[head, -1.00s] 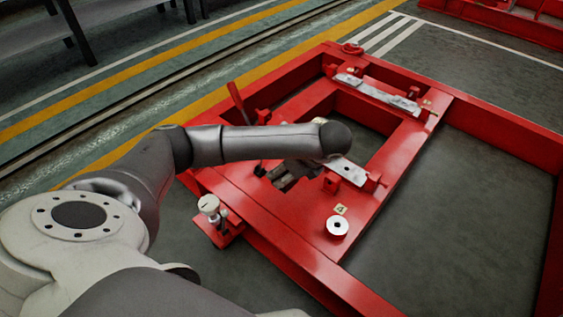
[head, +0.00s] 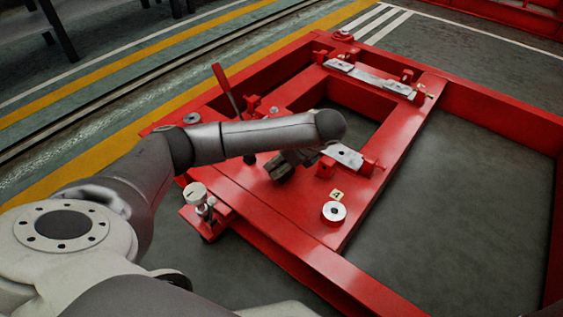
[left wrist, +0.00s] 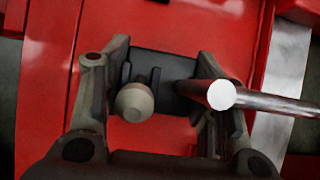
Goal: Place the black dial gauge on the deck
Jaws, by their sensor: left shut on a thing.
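My left gripper (head: 283,165) is low over the near-left part of the red deck (head: 290,205). The left wrist view shows its two fingers (left wrist: 165,62) closed on a dark block, which I take to be the black dial gauge (left wrist: 174,84). A round grey knob and a shiny rod with a bright end show at the block, the rod running to the right. Red surface lies right behind it. I cannot tell whether the block touches the deck. In the head view the arm and gripper mostly hide the gauge. My right gripper does not show.
A silver plate (head: 344,155) lies just right of the gripper. A silver disc (head: 334,212) sits nearer, by a label marked 4 (head: 337,195). A red lever (head: 225,88) stands behind my arm. A white-topped post (head: 196,194) stands at the left. The frame has large openings.

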